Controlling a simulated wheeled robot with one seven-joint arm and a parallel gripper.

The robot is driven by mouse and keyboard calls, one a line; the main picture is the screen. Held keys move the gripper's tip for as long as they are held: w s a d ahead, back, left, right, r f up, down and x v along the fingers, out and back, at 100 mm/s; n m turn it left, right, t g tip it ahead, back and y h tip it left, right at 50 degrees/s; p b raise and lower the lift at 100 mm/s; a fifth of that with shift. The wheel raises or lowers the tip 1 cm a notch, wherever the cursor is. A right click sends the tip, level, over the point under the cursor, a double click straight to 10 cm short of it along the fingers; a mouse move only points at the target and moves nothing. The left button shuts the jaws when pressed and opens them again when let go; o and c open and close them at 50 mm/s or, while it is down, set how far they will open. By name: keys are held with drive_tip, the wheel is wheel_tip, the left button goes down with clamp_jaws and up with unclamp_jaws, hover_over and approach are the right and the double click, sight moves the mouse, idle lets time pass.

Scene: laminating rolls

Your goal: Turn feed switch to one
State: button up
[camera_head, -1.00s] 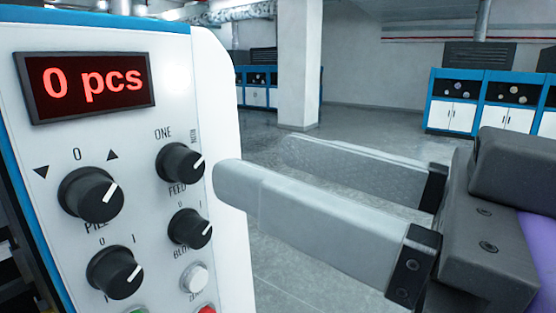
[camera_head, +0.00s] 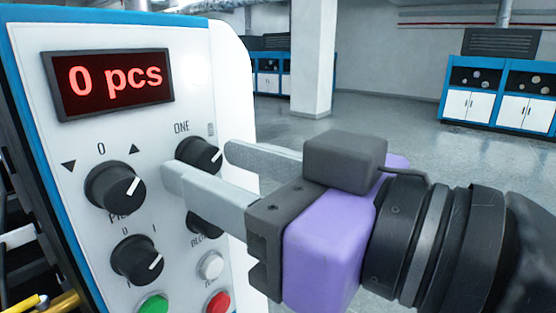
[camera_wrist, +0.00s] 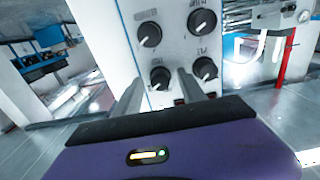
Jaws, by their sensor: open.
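The feed switch (camera_head: 198,154) is a round black knob on the white control panel, below and right of the display. Its white pointer mark aims up and right, toward a small label, not at the "ONE" label (camera_head: 181,127) above its left side. My gripper (camera_head: 202,165) is open and empty, its grey fingers reaching toward the panel. In the head view the near finger covers the knob's lower side and the FEED label. The wrist view looks upside down; there the knob (camera_wrist: 160,77) appears between my fingertips (camera_wrist: 158,82). I cannot tell whether they touch it.
The display (camera_head: 114,83) reads "0 pcs". The pile knob (camera_head: 115,188) is at left, another knob (camera_head: 137,261) below it. The blower knob (camera_head: 206,223) is partly hidden under the near finger. White, green (camera_head: 153,304) and red (camera_head: 217,301) buttons sit below. Open floor lies right.

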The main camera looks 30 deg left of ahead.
clamp_jaws()
drive_tip(key=shift+b, duration=0.3)
drive_tip(key=shift+f+n+b, duration=0.15)
drive_tip(key=shift+n+b, duration=0.6)
drive_tip(key=shift+n, duration=0.45)
drive_tip(key=n+b, duration=0.3)
drive_tip(key=n, duration=0.1)
drive_tip(key=shift+r+n+b, duration=0.2)
drive_tip(key=shift+n+b, duration=1.55)
drive_tip(key=shift+n, duration=0.95)
